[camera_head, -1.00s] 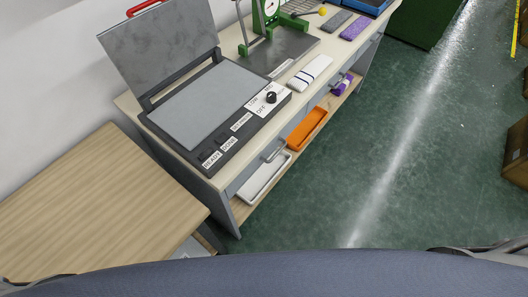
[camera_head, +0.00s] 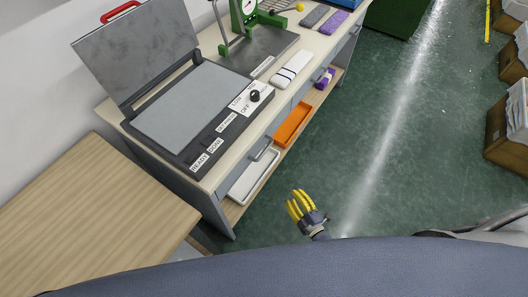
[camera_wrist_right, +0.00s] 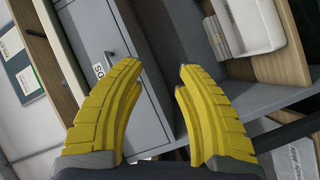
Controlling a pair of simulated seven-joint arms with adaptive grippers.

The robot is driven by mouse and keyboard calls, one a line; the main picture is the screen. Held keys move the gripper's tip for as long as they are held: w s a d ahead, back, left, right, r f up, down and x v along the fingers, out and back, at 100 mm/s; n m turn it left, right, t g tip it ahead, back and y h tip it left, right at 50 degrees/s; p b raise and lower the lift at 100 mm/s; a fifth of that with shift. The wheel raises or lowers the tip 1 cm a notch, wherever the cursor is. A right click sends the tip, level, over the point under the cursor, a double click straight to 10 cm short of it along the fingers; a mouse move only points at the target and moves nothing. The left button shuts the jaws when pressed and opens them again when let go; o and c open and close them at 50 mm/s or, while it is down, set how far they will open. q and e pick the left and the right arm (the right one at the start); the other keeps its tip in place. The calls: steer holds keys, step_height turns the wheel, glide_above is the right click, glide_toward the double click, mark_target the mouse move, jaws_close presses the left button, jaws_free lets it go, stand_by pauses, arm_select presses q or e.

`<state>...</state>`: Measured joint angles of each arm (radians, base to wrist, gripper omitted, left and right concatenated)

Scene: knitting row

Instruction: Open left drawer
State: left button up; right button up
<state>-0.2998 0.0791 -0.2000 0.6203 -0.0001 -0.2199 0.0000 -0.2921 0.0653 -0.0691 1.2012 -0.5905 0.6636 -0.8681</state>
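The left drawer (camera_head: 238,178) is a grey front under the near end of the workbench top and looks closed. Its metal handle (camera_head: 263,151) sticks out above a white tray. My right gripper (camera_head: 308,207), with yellow fingers, is right of and nearer than the drawer, apart from it. In the right wrist view the gripper (camera_wrist_right: 160,70) is open with nothing between its fingers. A grey drawer front (camera_wrist_right: 95,35) with a handle (camera_wrist_right: 110,62) and a partly hidden label shows beyond the left finger. My left gripper is not in view.
A press with a raised lid (camera_head: 140,50) stands on the workbench. A white tray (camera_head: 252,180) and an orange bin (camera_head: 292,125) sit on the lower shelf. A wooden table (camera_head: 90,215) is at left. The green floor is clear; boxes (camera_head: 505,125) stand far right.

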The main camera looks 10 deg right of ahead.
step_height(320, 180, up, 8)
steer(key=w+a+n+t+y, duration=0.1)
steer(key=a+n+t+y, duration=0.15)
steer(key=n, duration=0.25)
steer(key=n+y, duration=0.1)
glide_toward(264, 151)
steer(key=x, duration=0.9)
steer(key=shift+w+a+f, duration=0.15)
steer(key=shift+w+f, duration=0.1)
steer(key=shift+w, duration=0.2)
steer(key=shift+o, duration=0.3)
jaws_close()
